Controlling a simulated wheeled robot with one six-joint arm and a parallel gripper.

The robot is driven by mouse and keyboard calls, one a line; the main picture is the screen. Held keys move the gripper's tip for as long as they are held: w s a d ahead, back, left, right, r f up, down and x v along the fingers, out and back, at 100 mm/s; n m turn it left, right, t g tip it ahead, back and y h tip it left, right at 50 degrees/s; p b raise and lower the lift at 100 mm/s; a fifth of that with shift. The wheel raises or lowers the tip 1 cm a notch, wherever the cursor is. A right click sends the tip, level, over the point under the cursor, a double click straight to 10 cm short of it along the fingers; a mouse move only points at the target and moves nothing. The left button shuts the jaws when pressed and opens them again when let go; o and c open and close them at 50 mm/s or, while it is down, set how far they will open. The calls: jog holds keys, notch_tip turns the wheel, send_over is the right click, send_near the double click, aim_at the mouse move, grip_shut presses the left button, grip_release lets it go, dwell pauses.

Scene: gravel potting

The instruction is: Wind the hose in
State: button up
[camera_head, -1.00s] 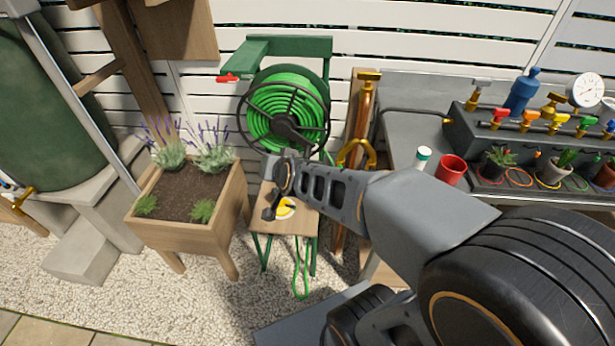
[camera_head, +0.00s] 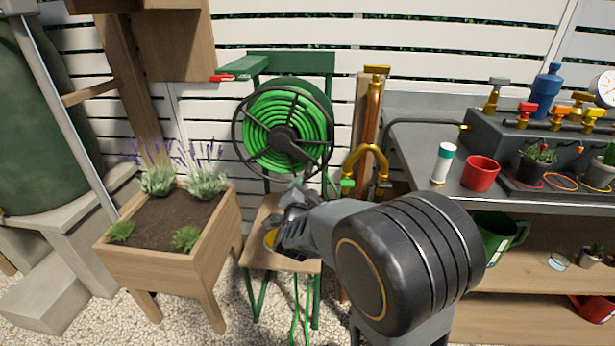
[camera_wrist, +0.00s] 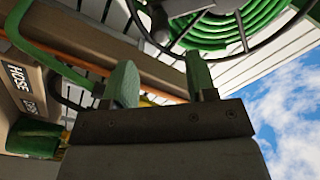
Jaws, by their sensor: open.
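The hose reel (camera_head: 285,130) hangs on a green frame against the white fence, with bright green hose wound on it inside a dark spoked wheel. It also shows at the top of the wrist view (camera_wrist: 235,22), with a dark crank arm and knob (camera_wrist: 160,30) near its left side. A loose length of green hose (camera_head: 295,310) hangs below the small wooden stand. My gripper (camera_wrist: 160,80) is open and empty, its two green-tipped fingers apart below the knob. In the head view my gripper (camera_head: 298,185) is just under the reel, partly hidden by my arm.
A wooden planter (camera_head: 165,240) with lavender stands left of the stand (camera_head: 290,262). A brass tap (camera_head: 368,160) and copper pipe are right of the reel. A grey bench (camera_head: 425,150) holds a red cup (camera_head: 480,174) and a white bottle (camera_head: 444,164).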

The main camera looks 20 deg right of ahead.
aim_at(307, 175)
jog(key=b+x, duration=0.1)
jog(key=x, duration=0.8)
jog(key=shift+b, duration=0.3)
grip_shut()
